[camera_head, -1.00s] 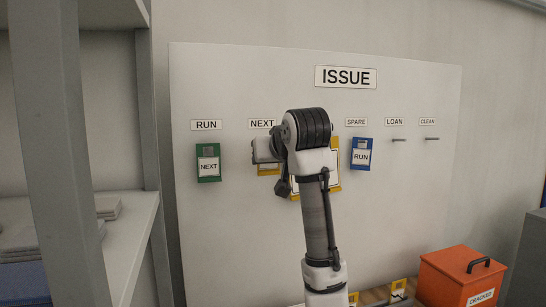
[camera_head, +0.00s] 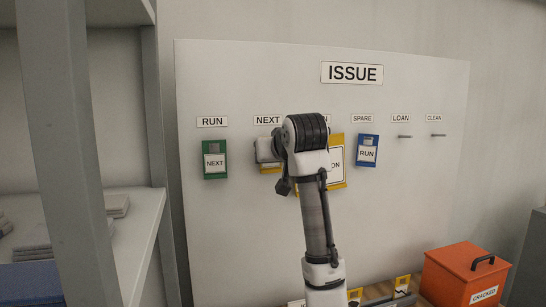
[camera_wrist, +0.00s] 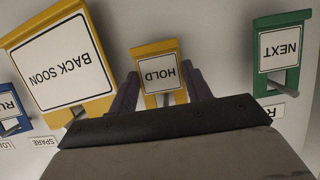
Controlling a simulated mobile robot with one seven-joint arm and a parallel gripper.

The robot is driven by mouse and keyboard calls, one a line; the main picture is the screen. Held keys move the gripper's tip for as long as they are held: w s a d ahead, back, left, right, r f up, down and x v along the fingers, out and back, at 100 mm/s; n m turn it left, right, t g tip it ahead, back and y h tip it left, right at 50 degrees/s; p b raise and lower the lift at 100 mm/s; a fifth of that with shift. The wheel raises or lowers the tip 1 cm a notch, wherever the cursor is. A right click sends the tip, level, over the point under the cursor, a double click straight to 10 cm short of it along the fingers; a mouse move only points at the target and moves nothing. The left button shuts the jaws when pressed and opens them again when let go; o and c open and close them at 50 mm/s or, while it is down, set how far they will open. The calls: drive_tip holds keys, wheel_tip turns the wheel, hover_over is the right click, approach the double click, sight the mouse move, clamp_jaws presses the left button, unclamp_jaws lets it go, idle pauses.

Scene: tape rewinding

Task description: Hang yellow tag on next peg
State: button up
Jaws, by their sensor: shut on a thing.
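The yellow tag reading HOLD (camera_wrist: 160,76) sits between the two dark fingers of my gripper (camera_wrist: 160,92), which is shut on it, in the wrist view. In the head view my wrist covers most of the gripper, and only a strip of the yellow tag (camera_head: 269,170) shows below it. It is beneath the NEXT label (camera_head: 268,120) on the board. The NEXT peg is hidden in the head view. A small grey peg-like end (camera_wrist: 167,99) shows at the tag's edge in the wrist view; I cannot tell whether the tag hangs on it.
A green tag (camera_head: 215,148) hangs under RUN, left of my gripper. A larger yellow BACK SOON tag (camera_wrist: 68,60) is close on the other side, partly behind my arm. A blue tag (camera_head: 366,155) hangs under SPARE. LOAN (camera_head: 404,136) and CLEAN (camera_head: 438,135) pegs are bare.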

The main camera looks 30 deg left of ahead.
drive_tip(key=o, duration=1)
drive_tip(key=b+v, duration=0.4)
drive_tip(key=v, duration=0.9)
drive_tip(key=shift+s+d, duration=0.25)
drive_tip(key=shift+d, duration=0.05)
drive_tip(key=shift+r, duration=0.1)
